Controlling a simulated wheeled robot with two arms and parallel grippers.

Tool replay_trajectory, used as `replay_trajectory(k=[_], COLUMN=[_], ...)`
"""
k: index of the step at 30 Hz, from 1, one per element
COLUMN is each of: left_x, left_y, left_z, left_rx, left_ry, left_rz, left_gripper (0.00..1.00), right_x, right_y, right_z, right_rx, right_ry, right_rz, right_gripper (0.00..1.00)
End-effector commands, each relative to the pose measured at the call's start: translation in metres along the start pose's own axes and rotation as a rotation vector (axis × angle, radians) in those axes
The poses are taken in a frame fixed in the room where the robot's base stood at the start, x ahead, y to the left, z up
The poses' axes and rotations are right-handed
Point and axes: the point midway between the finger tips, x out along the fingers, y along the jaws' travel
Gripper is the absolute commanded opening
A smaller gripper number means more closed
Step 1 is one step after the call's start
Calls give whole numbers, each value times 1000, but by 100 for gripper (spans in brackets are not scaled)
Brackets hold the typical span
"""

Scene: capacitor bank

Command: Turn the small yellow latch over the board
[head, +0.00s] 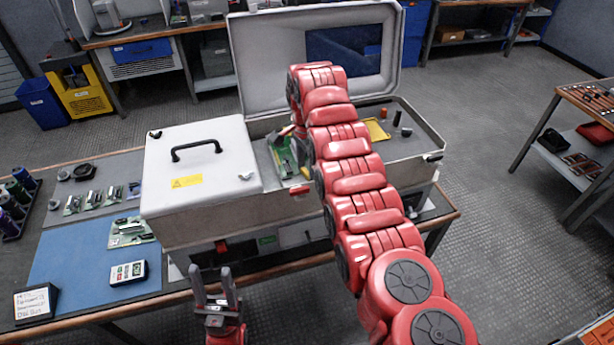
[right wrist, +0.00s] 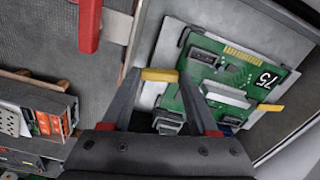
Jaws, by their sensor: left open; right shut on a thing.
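The green board (right wrist: 225,85) with the number 75 sits in the metal bay of the case; part of it shows in the head view (head: 283,158). A small yellow latch (right wrist: 160,75) lies at the board's left edge in the right wrist view. My right gripper (right wrist: 158,78) is shut on this latch, one finger at each end of it. A second yellow piece (right wrist: 269,108) shows at the board's right edge. In the head view my right arm hides most of the right gripper. My left gripper (head: 213,275) is open and empty, in front of the case.
The case has a closed white cover (head: 200,145) with a black handle on the left and a raised lid (head: 265,55) behind. A blue mat (head: 85,262) with a meter (head: 128,272) lies on the bench at left. Open floor lies to the right.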

Motion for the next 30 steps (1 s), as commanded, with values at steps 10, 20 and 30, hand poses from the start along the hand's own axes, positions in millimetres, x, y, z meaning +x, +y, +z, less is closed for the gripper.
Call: replay_trajectory(k=[10, 20, 30], left_x=[-21, -24, -24], left_y=[1, 1, 1], left_z=[4, 4, 4], left_rx=[0, 0, 0], left_ry=[0, 0, 0], left_rz=[0, 0, 0], left_gripper=[50, 50, 50], right_x=[0, 0, 0], right_y=[-1, 0, 0], right_z=[0, 0, 0], right_rx=[192, 253, 255], right_ry=[0, 0, 0], right_rz=[-3, 1, 0], right_gripper=[4, 4, 4])
